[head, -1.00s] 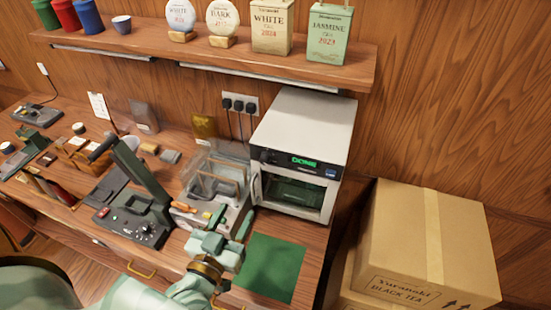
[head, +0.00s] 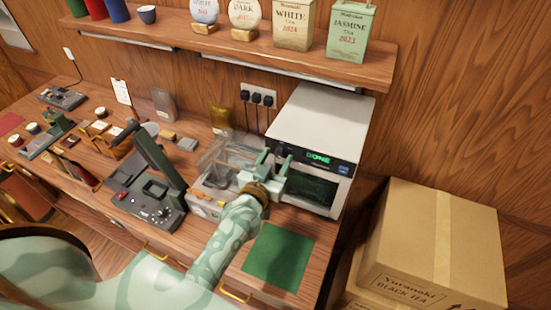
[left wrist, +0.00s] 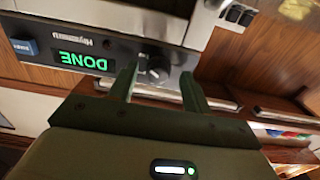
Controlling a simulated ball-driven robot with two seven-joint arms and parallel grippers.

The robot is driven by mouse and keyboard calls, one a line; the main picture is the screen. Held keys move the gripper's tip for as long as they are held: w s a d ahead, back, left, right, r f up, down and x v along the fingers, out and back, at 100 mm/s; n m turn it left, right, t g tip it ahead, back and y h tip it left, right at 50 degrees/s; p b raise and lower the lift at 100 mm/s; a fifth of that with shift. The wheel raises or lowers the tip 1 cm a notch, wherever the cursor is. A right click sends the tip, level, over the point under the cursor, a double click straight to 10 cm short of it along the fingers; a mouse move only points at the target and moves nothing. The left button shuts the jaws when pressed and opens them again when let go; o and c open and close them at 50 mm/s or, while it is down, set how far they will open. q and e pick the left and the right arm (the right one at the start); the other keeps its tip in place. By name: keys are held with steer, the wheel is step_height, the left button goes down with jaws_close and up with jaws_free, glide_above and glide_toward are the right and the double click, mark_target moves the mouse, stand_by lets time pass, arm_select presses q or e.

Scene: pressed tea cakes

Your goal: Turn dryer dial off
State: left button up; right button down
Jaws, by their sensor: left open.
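The dryer (head: 316,120) is a white box with a dark front panel. Its green display (head: 319,157) reads DONE, and in the left wrist view the display (left wrist: 82,62) appears upside down. The dark dial (left wrist: 155,68) with a pale mark sits on the panel beside the display. My left gripper (head: 272,158) is at the left end of the panel and hides the dial in the head view. In the left wrist view its open fingers (left wrist: 160,70) stand on either side of the dial; I cannot tell whether they touch it. My right gripper is not in view.
A blue button (head: 343,168) is at the panel's right end. A green mat (head: 277,257) lies before the dryer. A clear-lidded sealer (head: 222,160) stands left of it. A shelf (head: 230,48) runs above, and cardboard boxes (head: 430,250) stand at the right.

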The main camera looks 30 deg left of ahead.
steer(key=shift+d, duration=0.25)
arm_select(q)
steer(key=c, duration=1)
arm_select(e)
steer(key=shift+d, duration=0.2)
